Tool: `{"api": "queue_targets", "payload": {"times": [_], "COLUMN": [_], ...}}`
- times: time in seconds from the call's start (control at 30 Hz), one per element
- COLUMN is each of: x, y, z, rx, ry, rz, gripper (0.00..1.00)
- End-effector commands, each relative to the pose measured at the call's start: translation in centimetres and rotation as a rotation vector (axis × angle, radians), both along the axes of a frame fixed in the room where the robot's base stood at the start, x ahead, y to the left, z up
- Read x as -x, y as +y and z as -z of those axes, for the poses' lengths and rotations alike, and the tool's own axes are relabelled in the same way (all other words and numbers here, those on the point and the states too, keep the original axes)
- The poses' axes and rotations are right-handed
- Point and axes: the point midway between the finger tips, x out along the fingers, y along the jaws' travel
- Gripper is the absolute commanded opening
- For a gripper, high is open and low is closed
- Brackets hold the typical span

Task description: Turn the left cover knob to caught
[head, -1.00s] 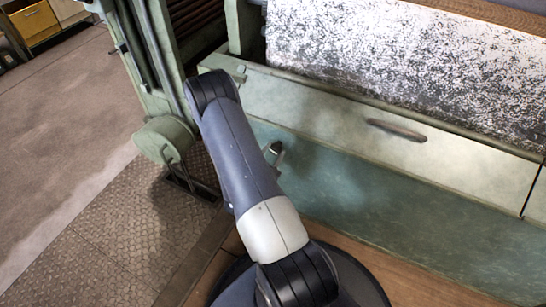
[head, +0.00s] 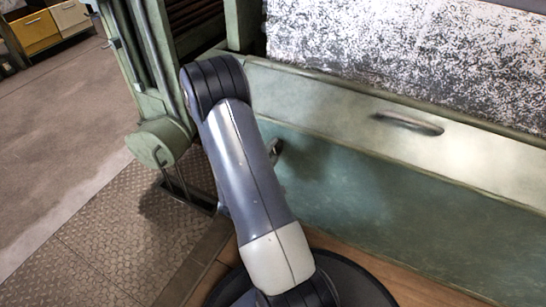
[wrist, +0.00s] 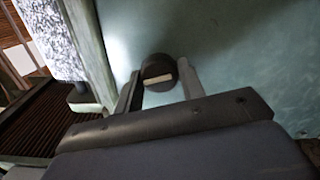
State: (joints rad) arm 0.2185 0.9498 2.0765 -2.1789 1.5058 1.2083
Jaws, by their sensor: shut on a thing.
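The left cover knob (wrist: 158,70) is a dark round knob with a pale bar across its face, on the green panel (wrist: 235,50) in the wrist view. The bar lies nearly level in that view, tilted slightly. My gripper (wrist: 160,74) is shut on the knob, with one finger on each side of it. In the head view a small dark piece (head: 276,148) shows on the green panel just right of my arm. I cannot tell there whether it is the knob or a fingertip. My arm hides the area around it.
A pale cover with a long handle (head: 410,123) runs above the green panel, below a speckled sheet (head: 400,55). A green machine frame with a round housing (head: 158,143) stands at the left. The patterned floor plate (head: 120,220) is clear.

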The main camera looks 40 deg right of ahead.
Motion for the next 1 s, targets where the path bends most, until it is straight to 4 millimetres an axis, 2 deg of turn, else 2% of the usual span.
{"api": "queue_targets", "payload": {"times": [0.4,1.0], "x": [0.06,0.05], "y": [0.02,0.01], "z": [0.02,0.02], "rx": [-0.092,-0.111], "ry": [-0.214,-0.261], "rz": [0.001,0.0], "gripper": [0.15,0.15]}}
